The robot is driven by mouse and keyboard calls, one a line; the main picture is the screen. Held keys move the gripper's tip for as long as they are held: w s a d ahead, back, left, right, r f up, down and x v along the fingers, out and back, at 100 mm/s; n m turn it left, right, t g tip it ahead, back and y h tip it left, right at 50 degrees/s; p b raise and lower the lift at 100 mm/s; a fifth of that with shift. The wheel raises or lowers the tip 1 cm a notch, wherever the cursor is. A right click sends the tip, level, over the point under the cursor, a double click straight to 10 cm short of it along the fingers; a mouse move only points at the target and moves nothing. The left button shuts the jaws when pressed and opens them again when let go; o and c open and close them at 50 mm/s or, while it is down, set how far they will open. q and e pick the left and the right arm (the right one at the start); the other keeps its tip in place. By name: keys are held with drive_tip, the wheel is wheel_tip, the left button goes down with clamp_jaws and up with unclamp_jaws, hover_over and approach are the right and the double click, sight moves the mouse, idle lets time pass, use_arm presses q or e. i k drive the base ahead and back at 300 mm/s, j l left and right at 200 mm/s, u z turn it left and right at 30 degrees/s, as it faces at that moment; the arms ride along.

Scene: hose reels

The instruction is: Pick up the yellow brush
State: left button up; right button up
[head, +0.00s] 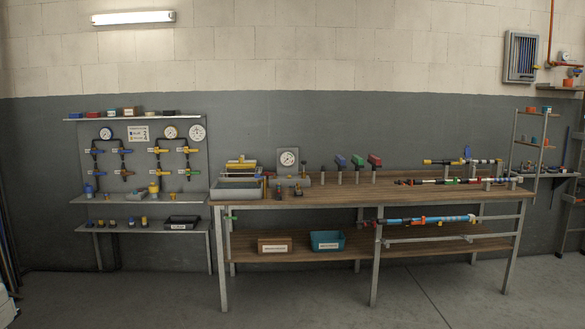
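No brush can be made out with certainty at this distance. A yellow item (241,165) lies on top of the grey bin (236,184) at the left end of the workbench, and it is too small to tell whether it is the brush. Neither of my grippers is in the head view.
The wooden workbench (400,188) stands across the room, with a gauge block (288,160), small coloured tools and hose assemblies on it. Its lower shelf holds a brown box (274,246) and a teal bin (327,240). A gauge panel (141,153) stands left. The floor in front is clear.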

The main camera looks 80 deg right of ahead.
sight(243, 166)
drive_tip(key=z, duration=2.4)
drive_tip(key=i+j+u, duration=0.3)
drive_tip(key=i, duration=0.15)
drive_tip(key=i+u, duration=0.3)
drive_tip(key=i, duration=0.2)
drive_tip(key=i+u, duration=0.15)
drive_tip(key=i, duration=2.65)
drive_tip(key=i+z, duration=0.15)
drive_tip(key=i, duration=0.3)
drive_tip(key=i+j+z, duration=0.1)
drive_tip(key=i, duration=0.35)
drive_tip(key=i+j+z, duration=0.15)
drive_tip(key=i, duration=0.3)
drive_tip(key=i+j+z, duration=0.1)
drive_tip(key=i, duration=0.4)
drive_tip(key=i+j+z, duration=0.15)
drive_tip(key=i, duration=0.25)
drive_tip(key=i+j+z, duration=0.4)
drive_tip(key=i+j, duration=0.05)
drive_tip(key=i, duration=0.1)
